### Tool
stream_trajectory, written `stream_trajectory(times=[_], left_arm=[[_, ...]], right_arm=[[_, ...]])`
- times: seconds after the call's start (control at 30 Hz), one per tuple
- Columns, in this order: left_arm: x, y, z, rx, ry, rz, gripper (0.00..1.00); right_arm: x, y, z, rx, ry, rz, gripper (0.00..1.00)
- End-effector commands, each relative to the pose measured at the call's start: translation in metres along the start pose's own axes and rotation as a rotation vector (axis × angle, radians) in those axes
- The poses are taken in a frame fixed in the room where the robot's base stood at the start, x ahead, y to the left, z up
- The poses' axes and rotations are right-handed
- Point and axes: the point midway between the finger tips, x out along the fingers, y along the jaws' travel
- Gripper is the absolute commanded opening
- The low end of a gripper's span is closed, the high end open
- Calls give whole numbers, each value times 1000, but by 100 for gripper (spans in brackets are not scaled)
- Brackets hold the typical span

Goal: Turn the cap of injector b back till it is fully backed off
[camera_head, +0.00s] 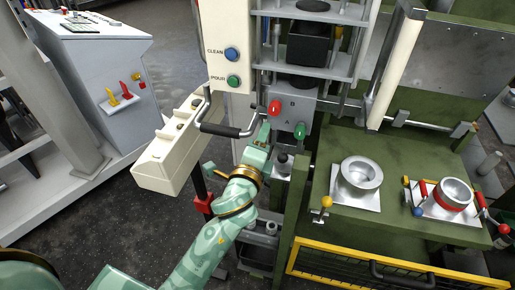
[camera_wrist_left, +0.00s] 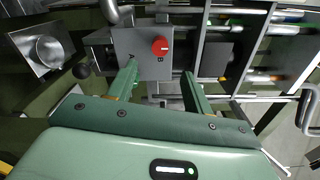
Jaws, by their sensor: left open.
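The red cap of injector b (camera_head: 275,106) sits on the face of a grey box (camera_head: 290,116), beside the letter B. The green cap (camera_head: 299,130) is lower right on that face, near the letter A. My left gripper (camera_head: 262,133) is just below and left of the red cap. In the left wrist view, the red cap (camera_wrist_left: 160,45) stands beyond my left gripper (camera_wrist_left: 162,80), whose fingers are apart with nothing between them. The green cap is not visible there. The cap's turn angle cannot be told. My right gripper is not in view.
A black-gripped handle (camera_head: 225,131) stands close left of my left gripper. Above it is a panel with a blue CLEAN button (camera_head: 232,54) and a green POUR button (camera_head: 233,81). A green bench (camera_head: 390,215) with metal cups is at right; a shelf frame rises behind the box.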

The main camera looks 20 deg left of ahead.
Motion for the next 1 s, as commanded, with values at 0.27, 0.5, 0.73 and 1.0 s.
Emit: stream_trajectory(times=[0.27, 0.5, 0.73, 1.0], left_arm=[[-32, 0, 0, 0, 0, 0, 51], [-33, 0, 0, 0, 0, -1, 51], [-33, 0, 0, 0, 0, -1, 51], [-33, 0, 0, 0, 0, -1, 51]], right_arm=[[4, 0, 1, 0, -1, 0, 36], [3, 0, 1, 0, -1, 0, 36], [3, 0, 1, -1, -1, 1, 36], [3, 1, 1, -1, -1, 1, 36]])
